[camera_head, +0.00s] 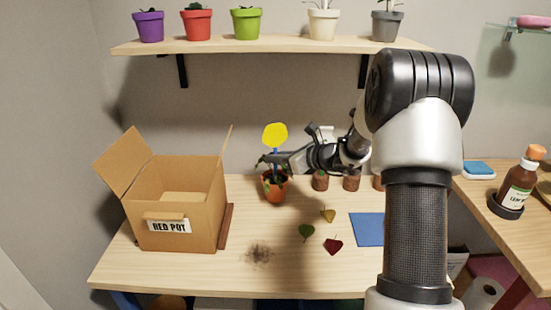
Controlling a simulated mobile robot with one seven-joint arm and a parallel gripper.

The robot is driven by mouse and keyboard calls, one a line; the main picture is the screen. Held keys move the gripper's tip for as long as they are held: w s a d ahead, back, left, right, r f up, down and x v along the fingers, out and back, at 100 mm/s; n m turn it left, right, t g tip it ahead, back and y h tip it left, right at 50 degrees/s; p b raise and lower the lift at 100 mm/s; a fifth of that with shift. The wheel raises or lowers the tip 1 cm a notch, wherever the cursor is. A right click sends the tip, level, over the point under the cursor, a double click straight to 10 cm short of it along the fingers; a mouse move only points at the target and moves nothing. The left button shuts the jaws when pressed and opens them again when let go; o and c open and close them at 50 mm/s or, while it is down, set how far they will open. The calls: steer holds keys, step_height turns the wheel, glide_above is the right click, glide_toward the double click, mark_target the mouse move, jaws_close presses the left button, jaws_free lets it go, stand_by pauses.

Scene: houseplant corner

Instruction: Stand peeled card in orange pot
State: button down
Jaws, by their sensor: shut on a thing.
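A yellow card (275,134) with a rounded head on a thin blue stem stands upright above the orange pot (274,191) on the table. My gripper (269,160) reaches in from the right, just above the pot, and is shut on the card's stem. Green leaves show at the pot's rim. The stem's lower end is hidden among the leaves and gripper, so I cannot tell whether it touches the soil.
An open cardboard box (178,205) labelled RED POT stands left of the orange pot. Several small brown pots (320,181) stand right of it, under my arm. Loose leaves (306,232), a soil smudge (259,254) and a blue mat (367,229) lie in front. A shelf (270,45) holds potted plants.

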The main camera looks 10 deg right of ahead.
mark_target(276, 174)
steer(key=shift+f+b, duration=0.95)
stand_by(1.3)
steer(key=shift+f+b, duration=1.8)
steer(key=shift+f, duration=0.35)
steer(key=c, duration=1.8)
jaws_free()
steer(key=shift+p+v, duration=1.3)
steer(key=shift+v, duration=3.75)
